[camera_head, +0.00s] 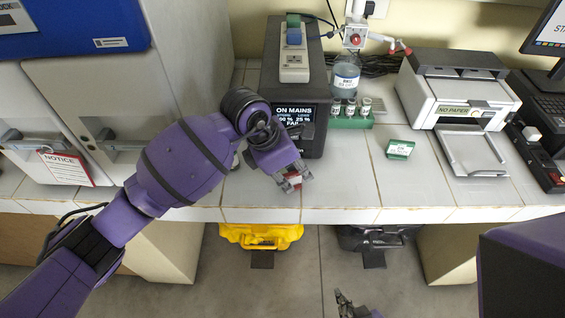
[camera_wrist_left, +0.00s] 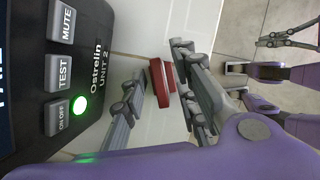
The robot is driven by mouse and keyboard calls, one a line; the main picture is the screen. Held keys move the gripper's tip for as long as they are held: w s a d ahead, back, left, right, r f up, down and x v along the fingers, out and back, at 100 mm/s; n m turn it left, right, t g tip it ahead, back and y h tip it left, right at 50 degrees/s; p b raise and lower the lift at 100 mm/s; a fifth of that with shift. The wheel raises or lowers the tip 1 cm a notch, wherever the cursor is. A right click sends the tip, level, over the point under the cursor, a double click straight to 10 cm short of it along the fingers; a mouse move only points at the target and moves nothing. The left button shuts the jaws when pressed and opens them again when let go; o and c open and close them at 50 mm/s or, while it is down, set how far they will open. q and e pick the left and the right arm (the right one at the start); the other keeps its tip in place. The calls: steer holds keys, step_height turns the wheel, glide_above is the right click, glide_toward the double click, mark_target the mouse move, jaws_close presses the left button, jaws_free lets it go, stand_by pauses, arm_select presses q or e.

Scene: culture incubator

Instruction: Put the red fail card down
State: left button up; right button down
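The red fail card (camera_head: 291,181) is at the front of the counter, between the fingertips of my left gripper (camera_head: 290,178). In the left wrist view the red card (camera_wrist_left: 160,83) shows as a small red block with a finger of my left gripper (camera_wrist_left: 158,75) on each side, so the gripper looks shut on it. Whether the card touches the counter is hard to tell. A green card (camera_head: 399,149) lies on the counter to the right. My right gripper (camera_head: 355,306) is low at the bottom edge of the head view, empty, its fingers spread.
The black Ostrelin unit (camera_head: 311,139) stands just behind my left gripper. A rack of vials (camera_head: 351,119), a bottle (camera_head: 345,76) and a printer (camera_head: 456,90) stand further right. Bare tiles (camera_head: 343,178) lie right of the gripper. The counter's front edge is close.

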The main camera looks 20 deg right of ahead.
arm_select(q)
steer(key=v, duration=1.1)
steer(key=shift+r, duration=0.35)
steer(key=shift+w+a, duration=0.1)
